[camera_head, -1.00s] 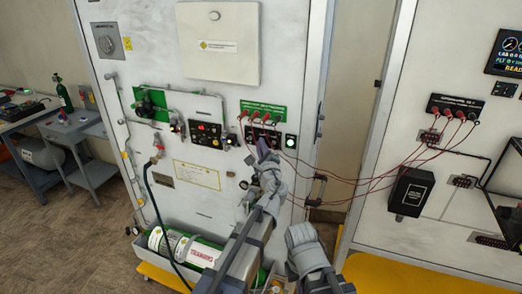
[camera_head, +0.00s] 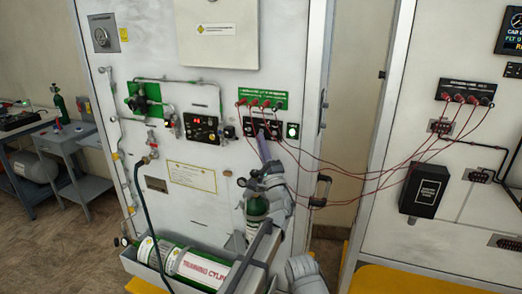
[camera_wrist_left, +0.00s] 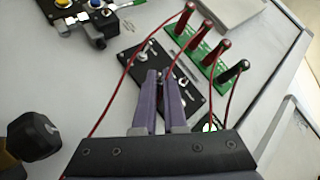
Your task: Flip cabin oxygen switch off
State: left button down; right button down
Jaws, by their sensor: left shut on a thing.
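The black switch panel (camera_head: 249,127) is on the white wall panel under the green strip of red plugs. In the left wrist view the switch panel (camera_wrist_left: 130,64) carries small metal toggle switches. My left gripper (camera_head: 263,140) reaches up to its lower edge. In the left wrist view the left gripper's purple fingers (camera_wrist_left: 160,78) are shut on a small toggle switch in the middle of the panel. The fingertips hide most of that toggle, so its position is unclear. Other toggles (camera_wrist_left: 184,81) stand beside it. The switch labels are too small to read. My right gripper is not in view.
Red cables (camera_head: 335,172) hang from the plugs to the panel on the right, close to my left gripper. A white and green training cylinder (camera_head: 190,262) lies in a tray below. A black knob (camera_wrist_left: 34,136) shows at lower left.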

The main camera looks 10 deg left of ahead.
pick_arm(q)
jog(key=shift+w+f+n+y, duration=0.1)
jog(key=shift+n+y, duration=0.3)
jog(key=shift+n, duration=0.1)
jog(key=c, duration=1.3)
grip_release()
jog(key=shift+o, duration=0.2)
jog(key=shift+b, duration=0.3)
jog(key=b+v, duration=0.5)
jog(key=v, duration=0.2)
jog(key=shift+s+f, duration=0.25)
jog(key=shift+s, duration=0.05)
jog(key=shift+d, duration=0.15)
